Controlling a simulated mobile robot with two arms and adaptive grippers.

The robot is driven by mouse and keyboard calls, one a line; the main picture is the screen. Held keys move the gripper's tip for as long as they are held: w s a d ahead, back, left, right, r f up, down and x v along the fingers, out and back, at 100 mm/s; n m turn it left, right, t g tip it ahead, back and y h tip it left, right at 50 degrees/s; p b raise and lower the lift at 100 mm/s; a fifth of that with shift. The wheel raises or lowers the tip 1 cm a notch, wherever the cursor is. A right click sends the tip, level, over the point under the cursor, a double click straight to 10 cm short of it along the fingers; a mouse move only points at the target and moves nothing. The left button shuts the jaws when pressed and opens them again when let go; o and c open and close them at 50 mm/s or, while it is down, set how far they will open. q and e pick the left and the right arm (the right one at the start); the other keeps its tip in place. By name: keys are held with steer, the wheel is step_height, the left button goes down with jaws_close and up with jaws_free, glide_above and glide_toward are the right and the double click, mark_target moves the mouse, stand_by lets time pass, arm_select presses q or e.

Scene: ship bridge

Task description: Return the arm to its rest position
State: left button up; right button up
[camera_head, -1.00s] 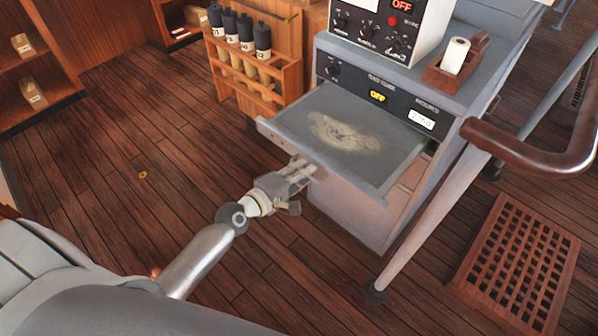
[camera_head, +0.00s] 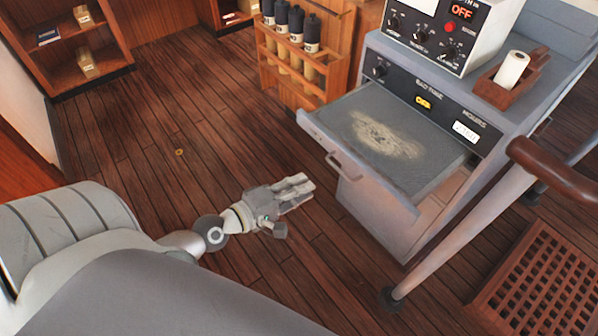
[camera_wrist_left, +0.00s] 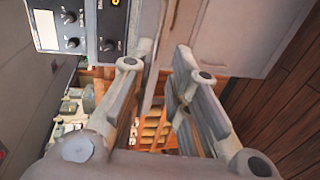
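My left arm comes in from the lower left of the head view. Its gripper (camera_head: 302,190) hangs over the plank floor, left of the pulled-out drawer and apart from its handle (camera_head: 346,166). In the left wrist view the two fingers (camera_wrist_left: 165,55) stand apart with a gap between them, and nothing is held. The drawer (camera_head: 330,130) sticks out of the grey cabinet (camera_head: 450,85), with a pale, dusty patch on its grey surface. My right gripper is not in view.
A wooden rack (camera_head: 270,75) with dark-topped bottles stands behind the drawer. A sloping rail (camera_head: 470,220) and a wooden floor grating (camera_head: 535,280) lie to the right. A shelf (camera_head: 65,75) stands at the far left. The floor between shelf and drawer is mostly clear.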

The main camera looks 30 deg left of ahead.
arm_select(q)
steer(key=shift+f, duration=0.1)
stand_by(0.4)
steer(key=s+a+f+m+g+y, duration=0.1)
steer(key=s+a+f+m+g, duration=0.15)
steer(key=f, duration=0.75)
steer(key=s+a+f+m+g+y, duration=0.15)
steer(key=s+f, duration=0.25)
steer(key=f, duration=0.7)
steer(key=s+a+f+m+g+y, duration=0.2)
steer(key=s+f+m, duration=0.15)
steer(key=f, duration=0.65)
steer(key=s+d+f+m+g, duration=0.3)
steer(key=s+f, duration=0.5)
steer(key=s, duration=0.4)
steer(key=s+d+f+m+g, duration=0.3)
steer(key=s+f+m, duration=0.3)
steer(key=s, duration=0.6)
step_height(320, 180, down, 2)
steer(key=shift+d+f+g+y, duration=0.1)
steer(key=shift+d+g+y, duration=0.1)
steer(key=shift+g+y, duration=0.45)
